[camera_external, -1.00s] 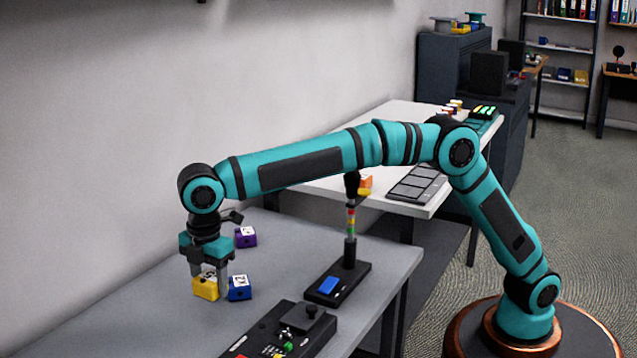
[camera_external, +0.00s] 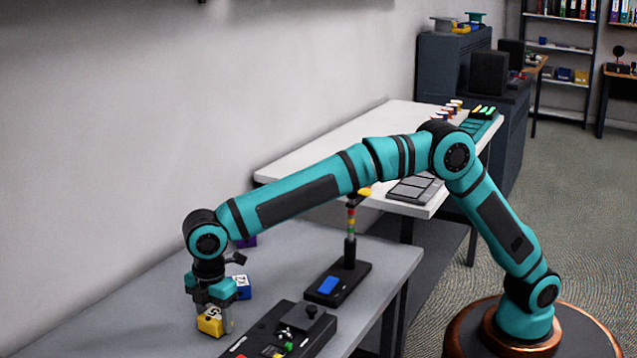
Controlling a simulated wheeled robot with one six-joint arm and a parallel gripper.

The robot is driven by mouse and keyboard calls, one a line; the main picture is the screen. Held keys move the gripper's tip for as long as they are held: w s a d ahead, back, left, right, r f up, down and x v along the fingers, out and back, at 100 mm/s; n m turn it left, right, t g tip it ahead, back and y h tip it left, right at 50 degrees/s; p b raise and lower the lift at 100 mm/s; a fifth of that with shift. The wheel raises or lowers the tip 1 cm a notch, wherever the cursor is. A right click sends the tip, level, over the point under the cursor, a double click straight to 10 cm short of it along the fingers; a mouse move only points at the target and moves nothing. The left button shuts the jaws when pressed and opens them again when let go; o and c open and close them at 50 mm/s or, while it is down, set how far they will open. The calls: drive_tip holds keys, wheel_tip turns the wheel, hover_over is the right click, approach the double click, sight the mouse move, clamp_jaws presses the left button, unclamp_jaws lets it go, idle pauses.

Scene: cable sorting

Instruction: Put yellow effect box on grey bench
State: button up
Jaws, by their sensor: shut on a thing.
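The yellow effect box (camera_external: 209,324) is held between the fingers of my gripper (camera_external: 213,314), which is shut on it. Its pale top with a dark mark shows. It is at the left of the grey bench (camera_external: 145,318); I cannot tell whether it touches the bench top or hangs just above it. A blue box (camera_external: 242,288) with a white marked top lies behind my gripper, partly hidden by it.
A black device with buttons and a knob (camera_external: 311,312) lies to the right of my gripper. A black stand with a blue button (camera_external: 327,286) is behind it. A white table (camera_external: 290,167) stands farther back. Bare bench shows at the left.

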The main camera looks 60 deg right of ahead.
sight(214, 315)
drive_tip(key=shift+f, duration=0.2)
drive_tip(key=o, duration=1)
drive_tip(key=shift+o, duration=0.2)
drive_tip(key=shift+r, duration=0.1)
wheel_tip(214, 315, up, 12)
drive_tip(key=shift+r, duration=0.1)
